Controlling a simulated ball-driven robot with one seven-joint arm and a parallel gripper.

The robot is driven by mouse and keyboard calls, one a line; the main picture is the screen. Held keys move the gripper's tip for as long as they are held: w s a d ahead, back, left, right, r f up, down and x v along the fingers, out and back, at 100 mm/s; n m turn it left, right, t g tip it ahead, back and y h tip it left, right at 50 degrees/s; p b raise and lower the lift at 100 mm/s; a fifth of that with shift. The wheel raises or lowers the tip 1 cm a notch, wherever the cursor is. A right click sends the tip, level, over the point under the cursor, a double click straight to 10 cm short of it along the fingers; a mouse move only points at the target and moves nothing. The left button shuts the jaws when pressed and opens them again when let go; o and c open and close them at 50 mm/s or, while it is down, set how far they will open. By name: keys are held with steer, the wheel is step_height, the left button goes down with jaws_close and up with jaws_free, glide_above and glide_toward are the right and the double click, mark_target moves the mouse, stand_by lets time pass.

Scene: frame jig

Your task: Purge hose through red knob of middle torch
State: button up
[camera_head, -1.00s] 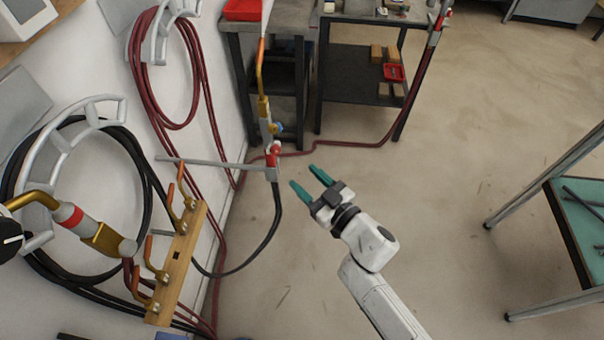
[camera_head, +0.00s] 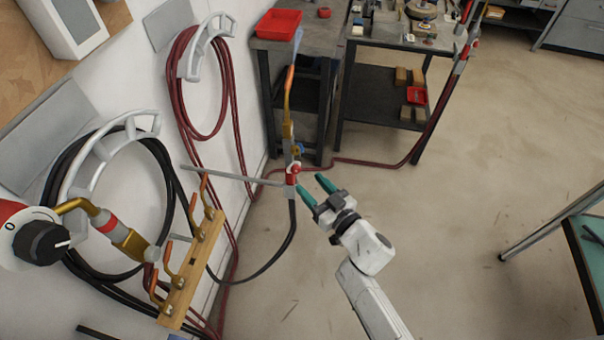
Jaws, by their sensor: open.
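The middle torch (camera_head: 288,125) stands upright, with a copper-coloured tip, a brass body and a black hose (camera_head: 292,225) hanging from its lower end. It is held at the end of a grey rod from the wall. Its red knob (camera_head: 293,170) is low on the body, just under a blue knob (camera_head: 298,150). My gripper (camera_head: 312,184) is open, with two green fingers pointing up and left. The fingertips are just right of and slightly below the red knob. I cannot tell whether they touch it. Nothing shows between the fingers.
Another torch (camera_head: 122,235) is at the left, near a dark dial (camera_head: 42,242). A third torch (camera_head: 465,45) is at the upper right with a red hose. A wooden rack (camera_head: 185,285) with copper tips is on the wall. Workbenches stand behind.

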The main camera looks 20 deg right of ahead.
mark_target(298, 171)
steer(key=shift+x, duration=2.55)
steer(key=shift+c, duration=0.4)
jaws_close()
